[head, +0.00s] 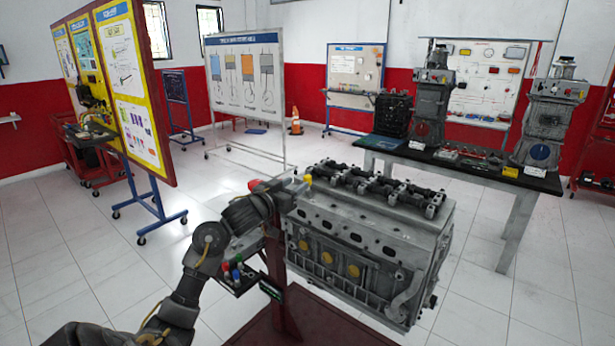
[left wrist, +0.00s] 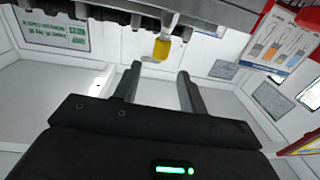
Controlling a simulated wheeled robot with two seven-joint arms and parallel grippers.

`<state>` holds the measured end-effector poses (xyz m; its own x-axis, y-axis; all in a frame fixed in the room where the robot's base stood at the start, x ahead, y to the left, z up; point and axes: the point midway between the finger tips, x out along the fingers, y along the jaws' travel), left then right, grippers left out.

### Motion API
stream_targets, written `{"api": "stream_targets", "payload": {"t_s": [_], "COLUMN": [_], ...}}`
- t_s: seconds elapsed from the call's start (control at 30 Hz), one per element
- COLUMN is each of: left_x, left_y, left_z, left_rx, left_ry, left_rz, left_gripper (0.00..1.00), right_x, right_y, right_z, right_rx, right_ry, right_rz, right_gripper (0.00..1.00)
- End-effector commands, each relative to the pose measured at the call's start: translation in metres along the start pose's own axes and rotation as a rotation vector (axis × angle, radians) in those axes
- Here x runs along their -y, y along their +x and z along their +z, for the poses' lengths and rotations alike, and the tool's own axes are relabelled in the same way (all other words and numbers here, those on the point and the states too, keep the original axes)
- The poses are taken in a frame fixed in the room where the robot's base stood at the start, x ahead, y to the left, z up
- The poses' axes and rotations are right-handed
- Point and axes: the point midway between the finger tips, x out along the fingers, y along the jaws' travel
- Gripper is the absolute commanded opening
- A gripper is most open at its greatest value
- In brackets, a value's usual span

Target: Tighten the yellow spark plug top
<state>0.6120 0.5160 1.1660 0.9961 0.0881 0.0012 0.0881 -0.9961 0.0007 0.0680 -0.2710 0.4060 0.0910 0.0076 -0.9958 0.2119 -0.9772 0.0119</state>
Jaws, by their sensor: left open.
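The yellow spark plug top (head: 308,180) is at the upper left corner of the engine block (head: 385,232). In the left wrist view the yellow spark plug top (left wrist: 161,49) hangs under a pale shaft, just beyond the fingertips and roughly centred between them. My left gripper (head: 297,187) is beside the engine's upper left edge; its fingers are partly hard to make out there. In the left wrist view the left gripper (left wrist: 160,70) is open, with nothing between its fingers. My right gripper is not in view.
A small tray (head: 243,283) with red, blue and green pieces is on the engine stand (head: 284,290), close under my left arm. A workbench (head: 455,168) with machines stands behind the engine. Display boards (head: 245,85) stand at the back left. The floor between is clear.

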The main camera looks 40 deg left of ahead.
Motion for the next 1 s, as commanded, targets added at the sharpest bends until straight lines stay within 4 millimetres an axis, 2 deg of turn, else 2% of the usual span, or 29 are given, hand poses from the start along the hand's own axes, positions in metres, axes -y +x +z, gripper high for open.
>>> {"api": "stream_targets", "payload": {"t_s": [0.2,0.4,0.8,1.0], "left_x": [0.000,0.000,0.000,0.000], "left_y": [0.041,0.065,0.071,0.071], "left_z": [-0.002,-0.001,0.000,0.000], "left_rx": [0.001,0.001,0.001,0.001], "left_ry": [-0.003,-0.002,0.001,0.001], "left_rz": [0.000,0.000,0.000,0.000], "left_gripper": [0.42,0.42,0.42,0.16], "right_x": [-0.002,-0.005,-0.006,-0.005], "right_y": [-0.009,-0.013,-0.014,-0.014], "right_z": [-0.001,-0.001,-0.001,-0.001], "right_rx": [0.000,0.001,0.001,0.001], "right_ry": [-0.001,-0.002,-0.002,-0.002], "right_rz": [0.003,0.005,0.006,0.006], "right_gripper": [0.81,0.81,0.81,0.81]}}
